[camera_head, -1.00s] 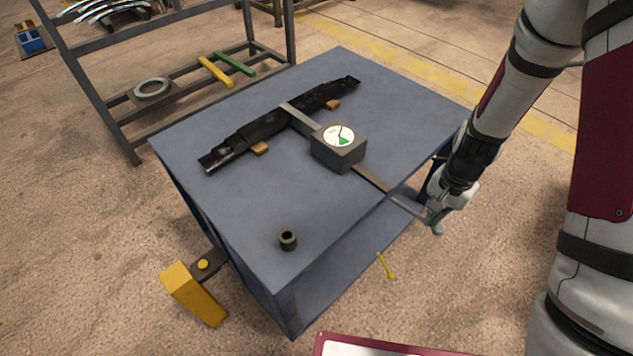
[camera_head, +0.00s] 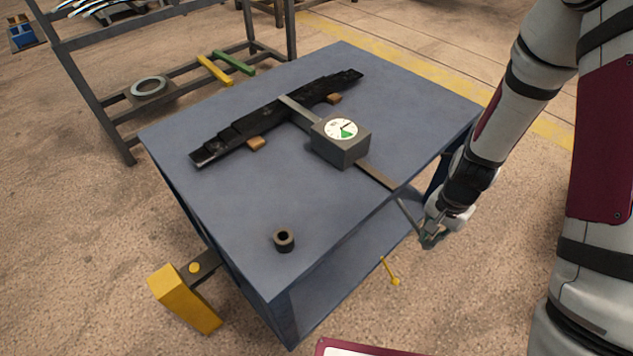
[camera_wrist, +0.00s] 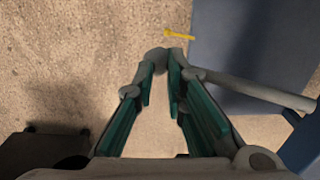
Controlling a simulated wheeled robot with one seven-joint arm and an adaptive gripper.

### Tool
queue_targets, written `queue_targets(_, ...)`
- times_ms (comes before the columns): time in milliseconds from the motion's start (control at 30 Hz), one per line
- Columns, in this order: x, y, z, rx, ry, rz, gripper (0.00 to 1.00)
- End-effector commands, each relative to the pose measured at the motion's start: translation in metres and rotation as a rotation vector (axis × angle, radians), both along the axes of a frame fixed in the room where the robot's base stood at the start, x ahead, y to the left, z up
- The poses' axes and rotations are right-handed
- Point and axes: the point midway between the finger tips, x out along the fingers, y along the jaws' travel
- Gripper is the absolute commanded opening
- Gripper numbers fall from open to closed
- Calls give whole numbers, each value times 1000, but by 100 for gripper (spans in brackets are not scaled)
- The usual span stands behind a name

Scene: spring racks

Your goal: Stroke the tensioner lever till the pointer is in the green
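The tensioner is a dark grey box (camera_head: 339,150) on the blue bench, with a white dial (camera_head: 341,128) on top. The dial has a green sector and a thin dark pointer, which appears to lie toward the upper right, near the green; whether it is inside is too small to tell. The lever (camera_head: 408,212) is a grey rod sloping down past the bench's edge; it also shows in the wrist view (camera_wrist: 255,91). My gripper (camera_head: 430,236) is at the lever's outer end. In the wrist view its teal-padded fingers (camera_wrist: 160,68) close around the rod near its rounded end.
A black leaf spring (camera_head: 270,117) lies on wooden blocks on the blue bench (camera_head: 215,195), joined to the tensioner by a flat bar. A dark ring (camera_head: 284,240) stands near the front corner. A yellow post (camera_head: 185,298) stands left; a rack (camera_head: 95,90) is behind.

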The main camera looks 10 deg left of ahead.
Motion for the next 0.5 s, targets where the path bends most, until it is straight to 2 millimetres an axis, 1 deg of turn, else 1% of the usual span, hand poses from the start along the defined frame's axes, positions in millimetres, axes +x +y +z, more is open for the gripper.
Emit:
queue_targets(33,-4,-6,0,-6,9,-9,0)
queue_targets(133,-5,-6,10,-7,10,-10,0)
queue_targets(500,-5,-5,63,-4,4,-6,0)
